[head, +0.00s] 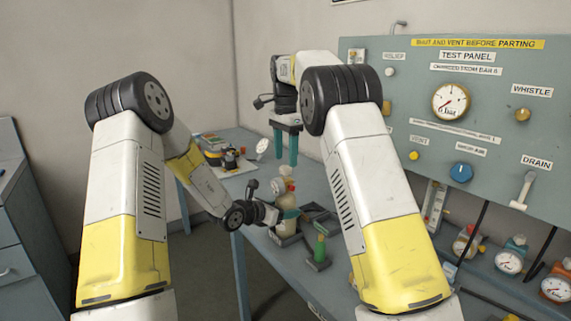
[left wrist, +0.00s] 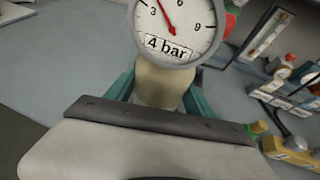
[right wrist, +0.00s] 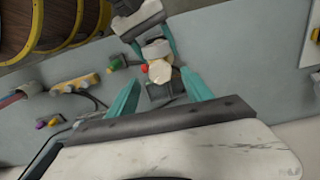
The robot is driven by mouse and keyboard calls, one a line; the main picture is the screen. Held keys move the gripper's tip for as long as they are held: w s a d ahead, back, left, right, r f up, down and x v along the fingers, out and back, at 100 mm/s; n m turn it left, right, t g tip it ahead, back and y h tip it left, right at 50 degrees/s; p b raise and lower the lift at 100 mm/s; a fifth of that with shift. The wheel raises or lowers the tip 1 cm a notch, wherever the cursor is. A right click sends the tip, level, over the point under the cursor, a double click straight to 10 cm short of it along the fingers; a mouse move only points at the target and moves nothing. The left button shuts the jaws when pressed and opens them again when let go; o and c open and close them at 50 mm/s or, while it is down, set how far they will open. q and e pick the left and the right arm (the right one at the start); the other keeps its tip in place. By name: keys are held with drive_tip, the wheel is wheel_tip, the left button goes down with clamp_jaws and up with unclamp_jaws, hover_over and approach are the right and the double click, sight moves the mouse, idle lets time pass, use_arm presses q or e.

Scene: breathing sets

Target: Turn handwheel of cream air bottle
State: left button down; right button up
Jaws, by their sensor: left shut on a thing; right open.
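In the left wrist view the bottle (left wrist: 160,85) sits between the teal fingers, below a round gauge (left wrist: 178,22) labelled 4 bar. My right gripper (head: 285,150) is open and empty, above and beyond the bottle. In the right wrist view the bottle (right wrist: 161,73) shows past the open fingers, with a red part beside its top. I cannot tell the handwheel clearly.
A tray (head: 238,166) with small items lies farther back. The test panel (head: 470,110) rises at the right, with several gauge sets (head: 509,262) below it. My right forearm covers part of the bench.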

sight(285, 170)
drive_tip(key=shift+f, duration=1.5)
drive_tip(key=shift+c, duration=0.2)
clamp_jaws()
drive_tip(key=n, duration=0.5)
drive_tip(key=shift+n, duration=2.2)
